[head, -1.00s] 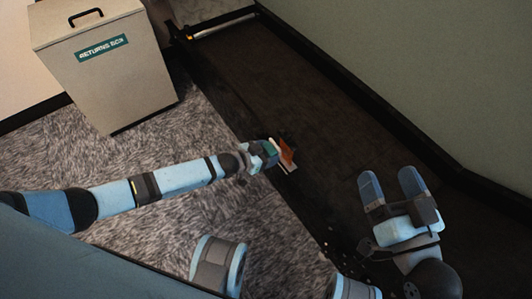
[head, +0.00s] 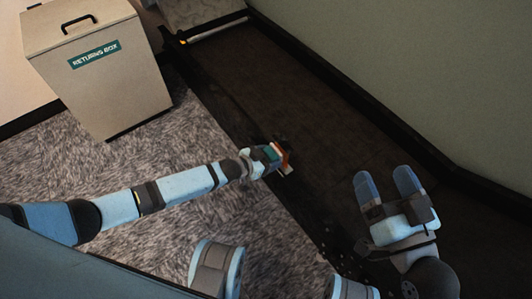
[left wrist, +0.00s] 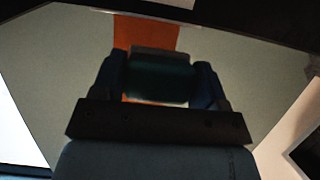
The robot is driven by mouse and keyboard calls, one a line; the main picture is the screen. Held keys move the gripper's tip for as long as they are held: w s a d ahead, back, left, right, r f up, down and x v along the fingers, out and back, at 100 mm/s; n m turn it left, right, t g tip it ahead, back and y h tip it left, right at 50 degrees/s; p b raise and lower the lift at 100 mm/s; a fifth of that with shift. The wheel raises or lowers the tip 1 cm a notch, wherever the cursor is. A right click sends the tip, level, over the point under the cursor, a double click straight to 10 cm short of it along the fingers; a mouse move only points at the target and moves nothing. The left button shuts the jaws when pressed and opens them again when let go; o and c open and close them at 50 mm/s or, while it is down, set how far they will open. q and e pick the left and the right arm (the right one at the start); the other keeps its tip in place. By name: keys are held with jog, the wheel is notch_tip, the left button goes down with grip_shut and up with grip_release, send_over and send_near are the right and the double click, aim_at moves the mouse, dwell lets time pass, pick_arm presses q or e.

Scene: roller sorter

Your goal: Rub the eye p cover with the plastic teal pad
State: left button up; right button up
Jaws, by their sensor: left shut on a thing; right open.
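My left gripper (head: 267,158) is shut on the teal pad (head: 271,152), out over the dark belt. In the left wrist view the teal pad (left wrist: 160,80) sits between both fingers, in shadow. An orange piece with a pale end, perhaps the eye p cover (head: 286,160), is right beside the pad. It also shows in the left wrist view as an orange strip (left wrist: 146,35) behind the pad. Whether pad and orange piece touch, I cannot tell. My right gripper (head: 386,183) is open and empty, at the lower right over the dark surface.
A beige returns box (head: 105,85) stands on the carpet at the upper left. The dark belt (head: 265,75) runs diagonally, with a roller or bar (head: 215,28) at its far end. A green-grey wall (head: 430,80) bounds it on the right. The belt beyond my left gripper looks clear.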

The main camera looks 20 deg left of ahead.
pick_arm(q)
jog(key=shift+s+d+p, duration=0.35)
jog(key=shift+s+d, duration=0.3)
jog(key=shift+d, duration=0.15)
jog(key=shift+s+d+p, duration=0.1)
jog(key=shift+d+p, duration=0.25)
jog(key=shift+p, duration=0.15)
jog(key=shift+w+a+b, duration=0.2)
jog(key=shift+w+a, duration=0.45)
jog(key=shift+a, duration=0.25)
jog(key=shift+w+a+b, duration=0.2)
jog(key=shift+w+a, duration=0.45)
jog(key=shift+a, duration=0.2)
jog(key=s+a+p, duration=0.3)
jog(key=s, duration=0.2)
jog(key=shift+a, duration=0.35)
